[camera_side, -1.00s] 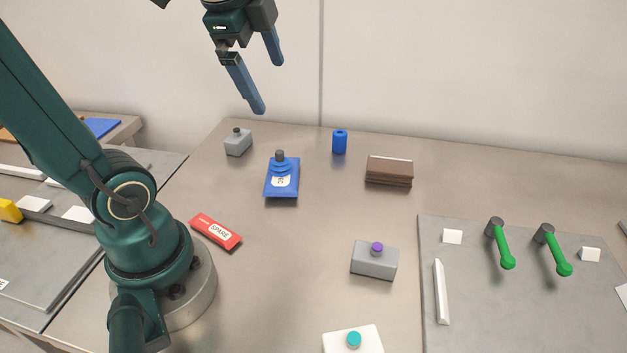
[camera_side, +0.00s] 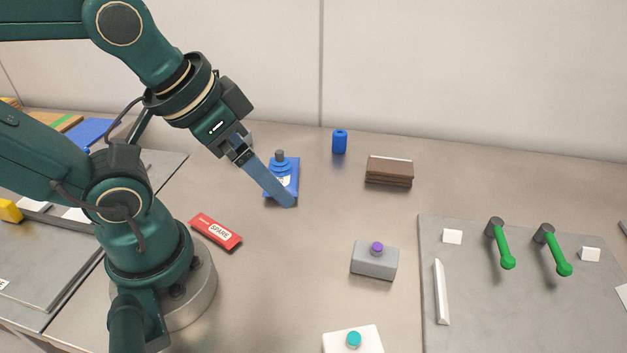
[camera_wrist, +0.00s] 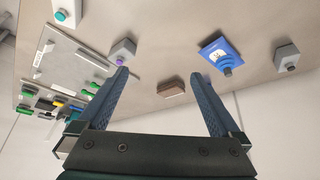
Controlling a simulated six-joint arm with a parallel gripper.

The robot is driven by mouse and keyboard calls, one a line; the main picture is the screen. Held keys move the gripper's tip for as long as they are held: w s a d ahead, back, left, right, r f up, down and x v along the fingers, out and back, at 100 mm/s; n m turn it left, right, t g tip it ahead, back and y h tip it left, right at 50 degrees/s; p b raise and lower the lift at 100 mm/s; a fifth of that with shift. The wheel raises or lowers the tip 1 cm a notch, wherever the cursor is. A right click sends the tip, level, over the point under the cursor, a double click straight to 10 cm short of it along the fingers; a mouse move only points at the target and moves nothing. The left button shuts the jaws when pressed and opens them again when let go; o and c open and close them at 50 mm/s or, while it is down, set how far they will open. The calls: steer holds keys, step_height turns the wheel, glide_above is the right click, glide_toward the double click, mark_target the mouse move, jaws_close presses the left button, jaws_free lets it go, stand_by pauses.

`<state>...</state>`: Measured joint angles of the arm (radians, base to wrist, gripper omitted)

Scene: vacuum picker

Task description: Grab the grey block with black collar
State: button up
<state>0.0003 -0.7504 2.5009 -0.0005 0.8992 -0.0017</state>
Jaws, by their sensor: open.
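The grey block with black collar (camera_wrist: 286,57) is at the right of the wrist view, outside the span of my fingers. In the side view my arm and gripper hide nearly all of it. My gripper (camera_wrist: 159,75) is open and empty, its two blue fingers apart. In the side view my gripper (camera_side: 288,202) points down and right, its fingertips overlapping the blue pouch. I cannot tell its height above the pouch. Another grey block, with a purple collar (camera_side: 375,261), stands nearer the front, right of centre.
A blue pouch (camera_side: 294,171) lies beside the fingers. A blue cylinder (camera_side: 339,142) and a brown block (camera_side: 389,171) stand behind. A red SPARE packet (camera_side: 215,232) lies near my base. A white block (camera_side: 352,340) is in front. A grey board (camera_side: 520,310) with green handles is right.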

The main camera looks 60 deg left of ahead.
stand_by(0.3)
steer(key=w+a+r+m+g+y, duration=0.1)
steer(key=w+a+m+g+y, duration=0.2)
steer(key=w+a+m+y, duration=0.5)
steer(key=w+a+r+m+g+y, duration=0.1)
steer(key=w+a+r+m+g, duration=0.2)
steer(key=a, duration=0.8)
steer(key=a+f+g+y, duration=0.1)
steer(key=a+f+g, duration=0.1)
steer(key=f, duration=0.3)
steer(key=w+a+f+m+g+y, duration=0.1)
steer(key=a+f+g, duration=0.1)
steer(key=f, duration=0.3)
steer(key=a+f+g+y, duration=0.1)
steer(key=a+f+g, duration=0.1)
steer(key=a+f, duration=0.2)
steer(key=shift+w+f, duration=0.25)
steer(key=shift+f, duration=0.4)
steer(key=x, duration=0.5)
steer(key=shift+s+a+f, duration=0.15)
steer(key=shift+s, duration=0.05)
steer(key=shift+x, duration=3.2)
